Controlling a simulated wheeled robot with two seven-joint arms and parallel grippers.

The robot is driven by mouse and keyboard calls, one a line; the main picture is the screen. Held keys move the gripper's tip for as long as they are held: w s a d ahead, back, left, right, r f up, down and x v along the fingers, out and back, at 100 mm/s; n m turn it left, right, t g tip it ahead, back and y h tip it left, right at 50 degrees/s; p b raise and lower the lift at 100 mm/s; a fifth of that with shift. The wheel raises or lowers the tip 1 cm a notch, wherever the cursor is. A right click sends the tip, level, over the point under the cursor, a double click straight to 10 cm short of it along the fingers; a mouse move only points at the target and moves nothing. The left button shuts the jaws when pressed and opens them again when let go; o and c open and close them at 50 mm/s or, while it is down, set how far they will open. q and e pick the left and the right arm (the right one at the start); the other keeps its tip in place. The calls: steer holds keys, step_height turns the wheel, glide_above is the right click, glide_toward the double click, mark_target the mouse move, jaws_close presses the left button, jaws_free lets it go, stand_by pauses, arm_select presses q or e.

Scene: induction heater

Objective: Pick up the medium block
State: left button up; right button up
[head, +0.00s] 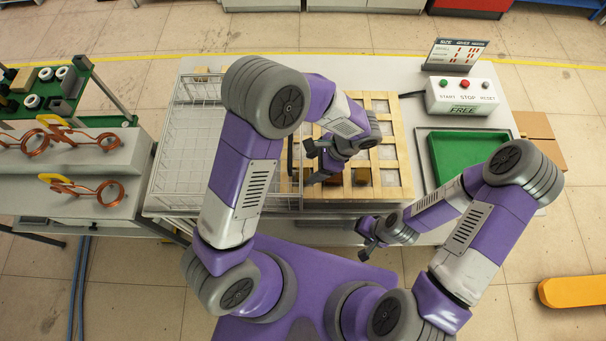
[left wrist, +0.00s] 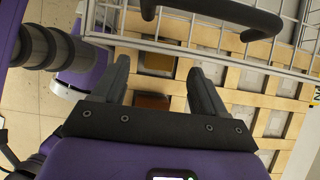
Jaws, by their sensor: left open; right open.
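The wooden grid tray (head: 408,178) lies on the table with square compartments. A brown block (head: 361,176) sits in one of its near compartments. In the left wrist view a reddish-brown block (left wrist: 152,101) shows between my fingers, and a lighter brown block (left wrist: 158,63) sits in the compartment beyond. I cannot tell which block is the medium one. My left gripper (head: 313,163) is open and empty above the left part of the tray; its fingers also show in the left wrist view (left wrist: 159,68). My right gripper (head: 366,240) is open and empty near the table's front edge.
A wire basket (head: 182,150) stands left of the tray. A green tray (head: 465,152), a button box (head: 462,97) and a size sign (head: 455,54) are on the right. Copper coils (head: 100,140) sit at the far left. My left arm hides part of the basket and tray.

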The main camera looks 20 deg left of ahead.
mark_target(304, 173)
arm_select(q)
steer(key=x, duration=0.4)
steer(key=shift+a+f, duration=0.2)
steer(key=shift+f, duration=0.1)
jaws_close()
